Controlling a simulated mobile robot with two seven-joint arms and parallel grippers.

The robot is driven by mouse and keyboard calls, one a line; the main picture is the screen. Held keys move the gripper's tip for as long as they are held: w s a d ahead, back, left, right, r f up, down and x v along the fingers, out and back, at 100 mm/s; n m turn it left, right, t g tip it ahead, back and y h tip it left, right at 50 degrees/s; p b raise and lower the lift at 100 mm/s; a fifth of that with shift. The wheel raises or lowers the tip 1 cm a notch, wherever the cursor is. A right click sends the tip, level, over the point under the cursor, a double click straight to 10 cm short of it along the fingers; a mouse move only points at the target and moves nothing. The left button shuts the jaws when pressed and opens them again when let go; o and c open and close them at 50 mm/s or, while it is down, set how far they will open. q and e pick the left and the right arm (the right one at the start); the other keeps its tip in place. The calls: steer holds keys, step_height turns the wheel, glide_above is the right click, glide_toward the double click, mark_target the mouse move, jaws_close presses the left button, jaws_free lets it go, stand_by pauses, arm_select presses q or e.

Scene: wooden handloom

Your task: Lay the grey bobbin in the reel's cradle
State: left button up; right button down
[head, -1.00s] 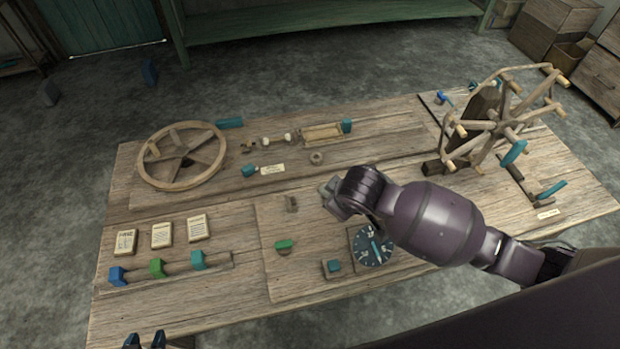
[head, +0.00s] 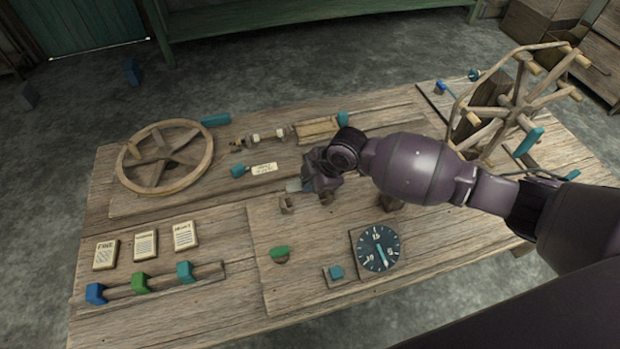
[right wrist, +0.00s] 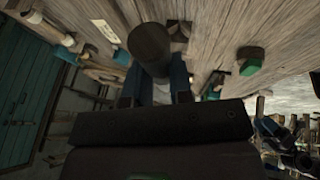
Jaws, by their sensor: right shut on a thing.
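My right gripper (head: 307,184) is shut on the grey bobbin (right wrist: 150,45). In the right wrist view the bobbin shows as a dark grey cylinder between the fingers; in the head view the hand mostly hides it. Two small wooden posts, one on the left (head: 287,205) and one on the right (head: 327,198), stand beside and below the hand. They may be the cradle; I cannot tell for sure. I cannot tell whether the bobbin touches them. The big spoked wooden reel (head: 510,108) stands at the table's right end. My left gripper is not in view.
A green knob (head: 279,252), a small teal block (head: 336,272) and a dark dial (head: 377,249) lie in front. A spoked wheel (head: 165,158) is at the left. Three cards (head: 145,244) and a rail of coloured sliders (head: 140,284) are at the front left.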

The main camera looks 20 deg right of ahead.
steer(key=shift+s+f+b, duration=0.1)
steer(key=shift+f+b, duration=0.75)
steer(key=shift+f, duration=0.95)
step_height(320, 180, down, 2)
steer(key=shift+b, duration=0.35)
steer(key=shift+f, duration=0.55)
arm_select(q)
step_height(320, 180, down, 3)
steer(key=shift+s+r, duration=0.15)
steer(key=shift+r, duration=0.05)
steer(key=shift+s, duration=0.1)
arm_select(e)
steer(key=c, duration=0.9)
jaws_free()
steer(key=shift+c, duration=0.2)
